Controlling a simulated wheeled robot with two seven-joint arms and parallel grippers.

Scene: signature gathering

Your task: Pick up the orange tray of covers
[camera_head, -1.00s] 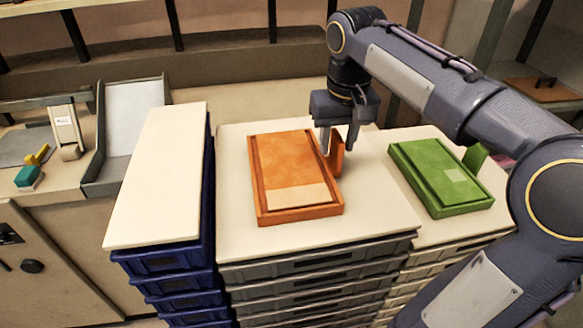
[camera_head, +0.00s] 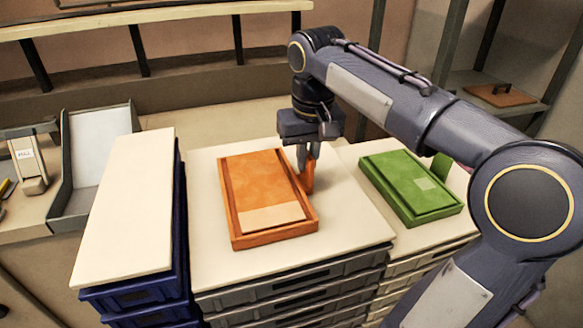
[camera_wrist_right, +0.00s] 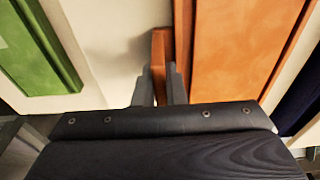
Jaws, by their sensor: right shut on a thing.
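The orange tray (camera_head: 262,190) lies flat on the white top of the middle stack of grey crates, with an orange cover and a pale strip at its near end. An upright orange tab stands at its right side. My right gripper (camera_head: 306,160) points down there, shut on this tab. In the right wrist view the tab (camera_wrist_right: 161,50) sits between the two fingers (camera_wrist_right: 161,85), and the tray (camera_wrist_right: 235,45) is beside it. The tray appears to rest on the white top. My left gripper is not in view.
A green tray (camera_head: 408,190) lies on the right-hand stack. A stack of blue crates (camera_head: 150,295) with a white top (camera_head: 128,215) stands at left. A grey sloped holder (camera_head: 95,150) is on the back counter. A shelf post rises behind my right arm.

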